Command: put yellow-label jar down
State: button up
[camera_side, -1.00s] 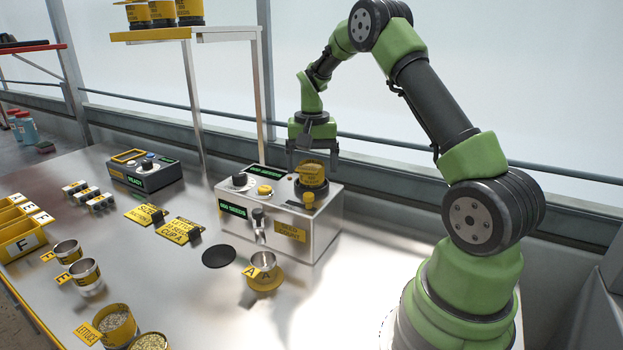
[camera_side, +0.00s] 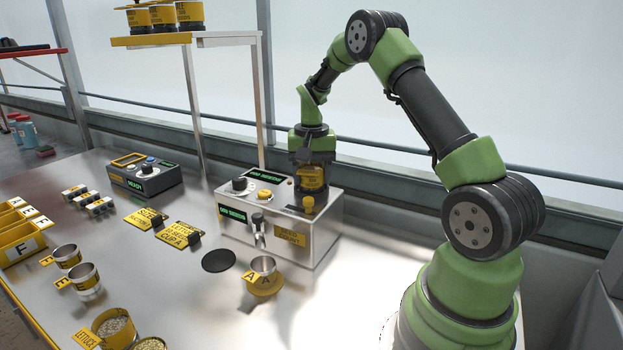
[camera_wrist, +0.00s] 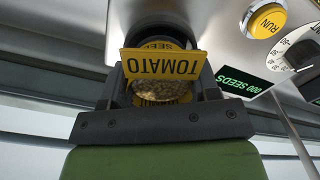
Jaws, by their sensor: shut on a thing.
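The yellow-label jar (camera_side: 311,179) is at the right end of the top of the metal seeder box, upright or nearly so. In the wrist view its yellow plate reads TOMATO (camera_wrist: 163,64), upside down, with seeds showing beside it. My gripper (camera_side: 312,170) points down with its fingers on both sides of the jar, shut on it; the fingers also show in the wrist view (camera_wrist: 162,84). The seeder box (camera_side: 319,232) has a yellow button, a dial and green displays. The jar's lower edge is partly hidden, so I cannot tell whether it touches the box.
A shelf (camera_side: 228,39) at the back left carries several similar jars. A metal cup A (camera_side: 264,265) on a yellow stand and a black disc (camera_side: 218,261) lie before the box. A dark control box (camera_side: 144,178) stands further left. The bench front is partly clear.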

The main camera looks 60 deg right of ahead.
notch_tip(320, 180, up, 10)
jog(key=f, duration=0.1)
jog(key=w+a+f+n, duration=0.1)
jog(key=w+a+n, duration=0.1)
jog(key=a, duration=0.4)
jog(key=w+a+f+n, duration=0.2)
jog(key=a, duration=0.3)
jog(key=s+a+f+n, duration=0.3)
jog(key=a, duration=0.7)
jog(key=s+a+f+n, duration=0.2)
jog(key=s+a+n, duration=0.15)
jog(key=a, duration=0.65)
jog(key=s+a+f+n, duration=0.2)
jog(key=a+f+n, duration=0.15)
jog(key=a, duration=0.55)
jog(key=f, duration=0.5)
jog(key=shift+s+a, duration=0.3)
jog(key=shift+f, duration=2.3)
jog(key=shift+f, duration=0.1)
jog(key=o, duration=1)
jog(key=shift+o, duration=0.2)
